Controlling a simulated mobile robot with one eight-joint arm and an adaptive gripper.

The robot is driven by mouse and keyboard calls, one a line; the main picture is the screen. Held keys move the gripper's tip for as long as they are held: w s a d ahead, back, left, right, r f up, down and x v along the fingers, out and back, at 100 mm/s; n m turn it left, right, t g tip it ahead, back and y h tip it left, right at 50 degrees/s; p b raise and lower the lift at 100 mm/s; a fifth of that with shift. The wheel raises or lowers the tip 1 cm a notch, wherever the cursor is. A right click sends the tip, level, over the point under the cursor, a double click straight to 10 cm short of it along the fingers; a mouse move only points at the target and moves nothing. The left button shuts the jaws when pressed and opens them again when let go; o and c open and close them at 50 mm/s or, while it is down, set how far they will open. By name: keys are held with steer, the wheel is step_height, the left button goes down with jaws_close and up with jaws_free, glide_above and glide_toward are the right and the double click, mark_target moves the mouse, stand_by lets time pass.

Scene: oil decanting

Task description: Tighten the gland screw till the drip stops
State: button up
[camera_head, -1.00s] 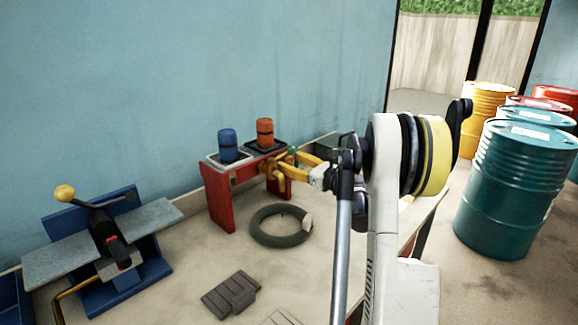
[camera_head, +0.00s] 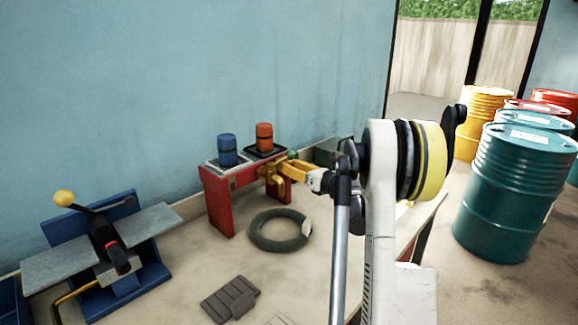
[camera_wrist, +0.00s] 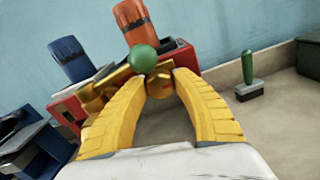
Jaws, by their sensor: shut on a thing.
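My gripper (camera_wrist: 161,84) has yellow fingers, closed around a brass hexagonal piece that looks like the gland screw (camera_wrist: 159,88) in the wrist view. The brass valve body (camera_wrist: 96,95) lies beside it, and a green ball knob (camera_wrist: 143,59) sits just above the fingertips. In the head view my gripper (camera_head: 284,168) reaches the brass valve (camera_head: 271,178) at the right end of the red stand (camera_head: 217,200). The screw is hidden there by the fingers. I cannot make out any drip.
A blue can (camera_head: 227,150) and an orange can (camera_head: 264,138) stand on the red stand. A dark green ring (camera_head: 262,241) lies on the bench before it. A blue lever device (camera_head: 137,283) stands left.

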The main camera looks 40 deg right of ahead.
steer(key=shift+m, duration=0.5)
steer(key=o, duration=1.2)
steer(key=shift+s, duration=0.1)
steer(key=s, duration=1.1)
steer(key=shift+s+d, duration=0.4)
steer(key=shift+d, duration=0.05)
